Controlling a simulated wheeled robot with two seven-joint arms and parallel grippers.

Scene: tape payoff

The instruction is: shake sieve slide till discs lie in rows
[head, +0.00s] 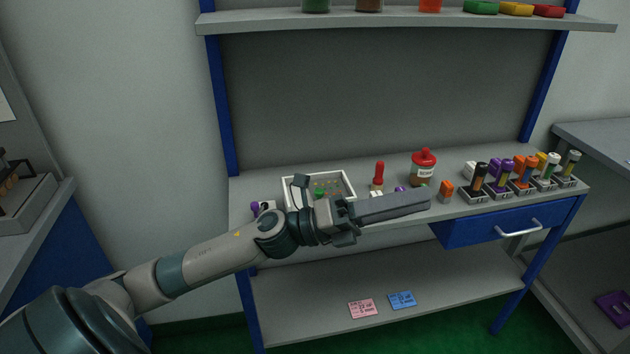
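A white-rimmed tray (353,184) stands on the bench, with a green piece (319,192) and several small pieces inside, too small to tell apart. I cannot say whether it is the sieve slide or whether any discs lie in rows. My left gripper (350,222) is in front of the tray's near right corner and hides part of it. A long grey bar (394,206) reaches right from the gripper along the bench's front edge. I cannot tell whether the fingers are shut on the bar or only in front of it. My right gripper is out of view.
On the bench (390,162) stand a red-handled tool (378,174), a red-lidded jar (424,168), an orange piece (446,190) and racks with several capped tubes (502,174). A blue drawer (478,233) hangs below. Pink (362,308) and blue (402,300) cards lie on the lower shelf.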

